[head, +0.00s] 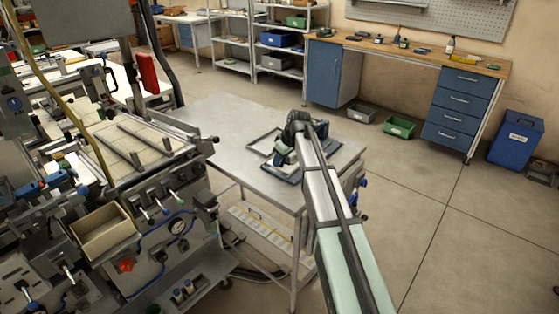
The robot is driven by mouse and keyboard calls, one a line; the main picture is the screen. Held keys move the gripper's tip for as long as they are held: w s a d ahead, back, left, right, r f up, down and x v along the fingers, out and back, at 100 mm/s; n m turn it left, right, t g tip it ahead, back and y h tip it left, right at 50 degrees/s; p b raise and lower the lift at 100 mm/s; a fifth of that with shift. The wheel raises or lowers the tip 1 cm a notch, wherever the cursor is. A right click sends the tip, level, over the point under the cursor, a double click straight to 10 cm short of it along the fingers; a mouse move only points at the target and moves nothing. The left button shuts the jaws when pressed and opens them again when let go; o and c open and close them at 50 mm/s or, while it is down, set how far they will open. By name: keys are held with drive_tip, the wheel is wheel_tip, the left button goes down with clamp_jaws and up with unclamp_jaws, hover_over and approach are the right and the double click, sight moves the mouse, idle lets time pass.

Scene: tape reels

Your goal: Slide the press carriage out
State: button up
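A bench press machine (165,215) fills the left side of the head view, with a gauge, levers and blue hoses on its front. On its top lies a flat pale bed (150,138) with two dark rails across it; this may be the press carriage, but I cannot tell for sure. My arm reaches from the bottom right to the grey metal table (225,120) beside the machine. My gripper (283,160) is low over a dark flat fixture on the table, well right of the pale bed. Its fingers are too small and covered to read, and I cannot tell whether it touches the fixture.
A thin metal frame (256,143) lies on the table by the fixture. An open tan box (103,233) sits on the machine's front. The table's left half is bare.

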drive_tip(key=v, duration=1.3)
drive_tip(key=shift+s+r, duration=0.1)
